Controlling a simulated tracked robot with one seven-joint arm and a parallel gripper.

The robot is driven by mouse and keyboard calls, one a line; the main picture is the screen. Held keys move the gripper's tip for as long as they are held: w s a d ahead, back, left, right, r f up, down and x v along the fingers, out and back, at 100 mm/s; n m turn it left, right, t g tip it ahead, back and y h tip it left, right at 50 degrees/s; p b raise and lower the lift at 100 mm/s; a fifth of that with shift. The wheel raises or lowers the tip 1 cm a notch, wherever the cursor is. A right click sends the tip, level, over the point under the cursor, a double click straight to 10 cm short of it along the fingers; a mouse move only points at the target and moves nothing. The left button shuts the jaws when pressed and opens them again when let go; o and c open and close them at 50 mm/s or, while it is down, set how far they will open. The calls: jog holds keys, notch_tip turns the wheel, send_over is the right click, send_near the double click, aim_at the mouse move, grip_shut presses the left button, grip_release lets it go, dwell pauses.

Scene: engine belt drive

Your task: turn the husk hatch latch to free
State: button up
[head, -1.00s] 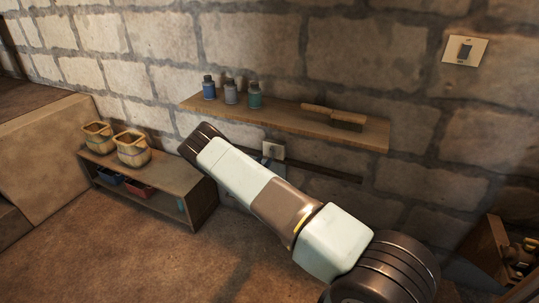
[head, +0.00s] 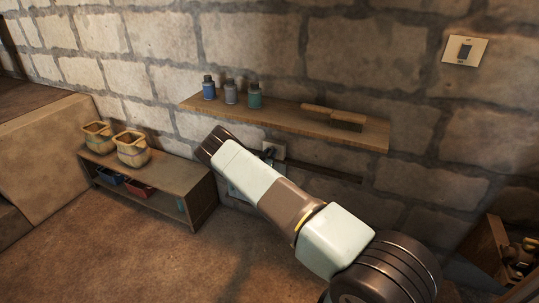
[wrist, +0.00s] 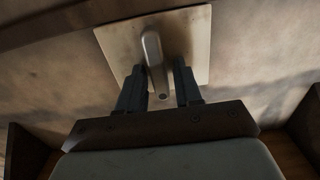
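The latch is a grey metal lever (wrist: 154,55) on a pale square plate (wrist: 117,40), seen in the wrist view. The lever runs from the upper middle of the plate down between my fingers. My gripper (wrist: 160,68) is open, with one dark finger on each side of the lever. The left finger is very close to the lever; I cannot tell whether it touches. In the head view, a small part of a pale plate (head: 280,146) shows on the wall under the shelf, behind my arm. My arm hides the lever there.
A wall shelf (head: 225,108) with several small bottles and a brush (head: 335,115) hangs just above my arm. A low bench (head: 178,177) with two baskets stands left. A switch plate (head: 465,49) is at upper right and a wooden crate (head: 484,248) at lower right.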

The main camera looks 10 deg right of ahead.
grip_shut()
jog(key=shift+m, duration=0.3)
jog(key=shift+s+d+f+m, duration=0.15)
jog(key=shift+f+m, duration=0.1)
jog(key=shift+m, duration=2.6)
jog(key=shift+s+d+f+m, duration=0.15)
jog(key=shift+f+m, duration=0.05)
jog(key=shift+m, duration=2.6)
jog(key=shift+s+d+f+m, duration=0.15)
jog(key=shift+f+m, duration=0.1)
jog(key=shift+m, duration=2.6)
